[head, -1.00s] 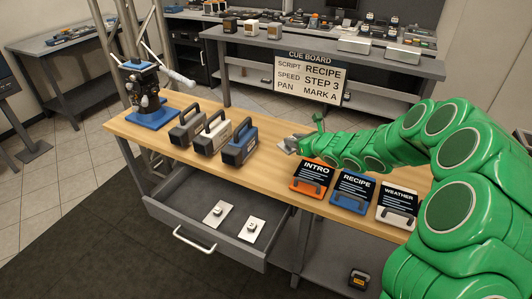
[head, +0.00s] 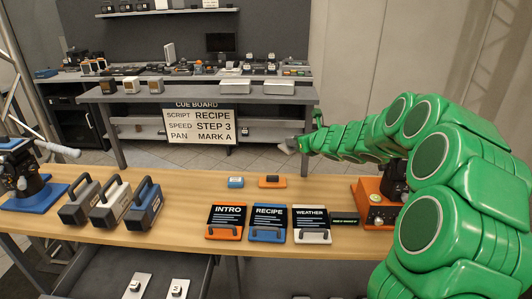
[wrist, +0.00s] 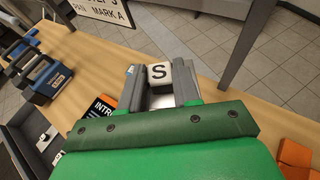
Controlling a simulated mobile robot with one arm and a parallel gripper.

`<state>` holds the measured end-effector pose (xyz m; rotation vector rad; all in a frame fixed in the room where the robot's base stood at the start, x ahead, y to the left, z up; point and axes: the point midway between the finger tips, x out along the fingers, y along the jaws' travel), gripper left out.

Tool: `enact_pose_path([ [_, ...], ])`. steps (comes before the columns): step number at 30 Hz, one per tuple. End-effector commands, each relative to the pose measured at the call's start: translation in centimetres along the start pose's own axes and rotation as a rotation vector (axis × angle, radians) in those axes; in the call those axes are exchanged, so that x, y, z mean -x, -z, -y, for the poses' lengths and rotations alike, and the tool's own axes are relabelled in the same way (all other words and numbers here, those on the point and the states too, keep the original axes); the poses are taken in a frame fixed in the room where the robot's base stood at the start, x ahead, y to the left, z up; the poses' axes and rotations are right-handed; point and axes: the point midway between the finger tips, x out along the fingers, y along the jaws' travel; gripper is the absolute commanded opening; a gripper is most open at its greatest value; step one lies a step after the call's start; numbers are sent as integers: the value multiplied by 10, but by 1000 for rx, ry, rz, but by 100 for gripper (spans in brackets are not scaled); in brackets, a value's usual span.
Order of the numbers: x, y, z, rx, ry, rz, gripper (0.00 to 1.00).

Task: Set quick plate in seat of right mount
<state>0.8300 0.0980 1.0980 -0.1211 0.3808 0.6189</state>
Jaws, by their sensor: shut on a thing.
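My gripper (head: 291,145) is shut on a light grey plate (head: 284,149) with a white block marked S, which I take to be the quick plate. In the wrist view the S block (wrist: 158,74) sits between the fingers (wrist: 157,88). The plate is held in the air above the table's far side. The right mount (head: 376,208) has an orange base and a dark upper part. It stands at the table's right, partly hidden by my arm, and I cannot make out its seat. Another mount (head: 28,185), on a blue base, stands at the far left.
The wooden table (head: 190,183) carries three handled cases (head: 110,205) and the INTRO (head: 227,220), RECIPE (head: 268,221) and WEATHER (head: 311,222) cards. Small blue (head: 236,182) and orange (head: 272,181) items lie behind. The open drawer (head: 95,280) holds two plates.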

Motion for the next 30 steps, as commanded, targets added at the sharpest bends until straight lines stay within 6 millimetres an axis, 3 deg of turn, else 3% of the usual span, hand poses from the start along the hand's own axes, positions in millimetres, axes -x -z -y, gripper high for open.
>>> enact_pose_path([
  [3, 27, -7, 39, -22, 64, 1, 0],
  [15, 122, -22, 146, -103, 260, 2, 0],
  [30, 238, -32, 236, -192, 469, 2, 0],
])
